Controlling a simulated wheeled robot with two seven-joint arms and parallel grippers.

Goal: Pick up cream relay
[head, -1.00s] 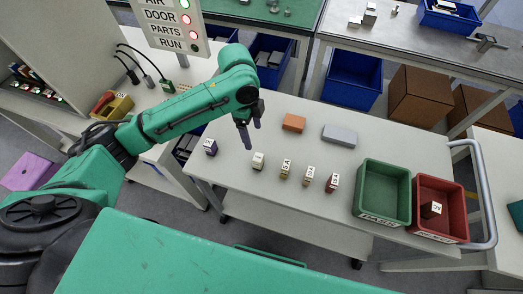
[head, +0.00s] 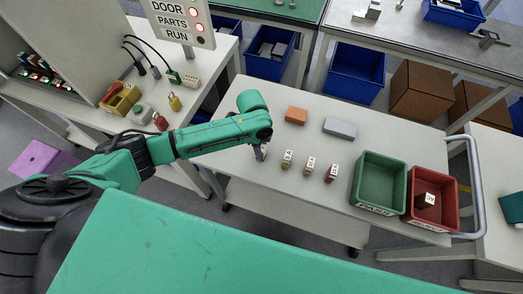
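My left gripper (head: 261,154) points down at the near part of the white cart top (head: 420,140), at the left end of the visible row of relays. The cream relay stood at this spot in the earlier view; the gripper and forearm now cover it almost wholly. I cannot tell whether the fingers are open or closed around it. To the right of the gripper stand a yellowish relay (head: 287,160), a tan relay (head: 310,167) and a red relay (head: 331,174), each with a white marked top. My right gripper is not in view.
An orange block (head: 296,116) and a grey block (head: 340,129) lie behind the row.

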